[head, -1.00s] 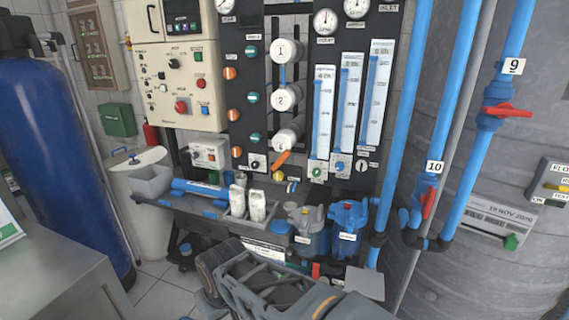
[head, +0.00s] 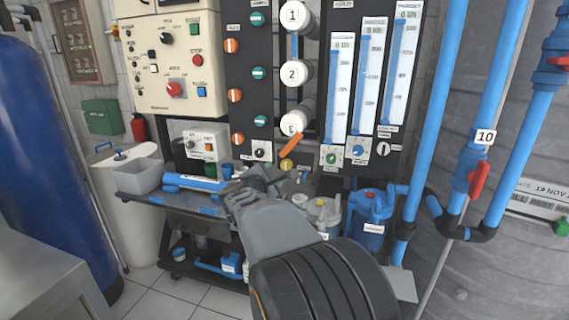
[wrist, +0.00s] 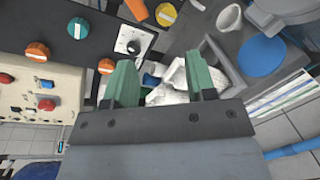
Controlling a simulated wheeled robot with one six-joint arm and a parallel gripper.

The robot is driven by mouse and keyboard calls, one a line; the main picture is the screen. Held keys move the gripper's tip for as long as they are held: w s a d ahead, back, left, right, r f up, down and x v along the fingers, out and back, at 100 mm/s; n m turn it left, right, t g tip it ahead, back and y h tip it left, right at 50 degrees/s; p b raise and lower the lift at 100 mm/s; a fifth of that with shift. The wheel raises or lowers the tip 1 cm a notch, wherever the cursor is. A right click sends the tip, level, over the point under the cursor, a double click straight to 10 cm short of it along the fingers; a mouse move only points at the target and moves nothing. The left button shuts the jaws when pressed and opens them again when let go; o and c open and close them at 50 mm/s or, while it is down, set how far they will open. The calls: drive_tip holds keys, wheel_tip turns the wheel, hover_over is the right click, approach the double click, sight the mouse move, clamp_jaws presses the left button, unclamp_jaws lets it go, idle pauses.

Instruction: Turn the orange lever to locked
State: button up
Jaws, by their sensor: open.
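The orange lever (head: 291,144) is on the black panel, just below the white housing marked with a C-like character. It slants, its upper end to the right, above a yellow knob (head: 287,165). In the wrist view an orange part, likely this lever (wrist: 137,8), is cut by the top edge beside the yellow knob. My gripper (head: 266,180) is below and left of the lever, apart from it. In the wrist view my gripper (wrist: 160,68) shows two green fingers spread apart, with nothing held. Any lock marking is too small to read.
Blue pipes (head: 492,120) stand at the right.

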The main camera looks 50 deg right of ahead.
sight(285, 152)
drive_tip(key=w+d+n, duration=0.1)
drive_tip(key=w+d, duration=0.1)
drive_tip(key=d, duration=0.3)
drive_tip(key=w+d+n+t, duration=0.1)
drive_tip(key=w+d, duration=0.2)
drive_tip(key=d, duration=0.1)
drive_tip(key=w+d+r+n+h, duration=0.1)
drive_tip(key=w+d, duration=0.2)
drive_tip(key=d, duration=0.2)
drive_tip(key=shift+w+d+t, duration=0.1)
drive_tip(key=shift+d+t, duration=0.2)
drive_tip(key=shift+d, duration=0.05)
drive_tip(key=c, duration=0.9)
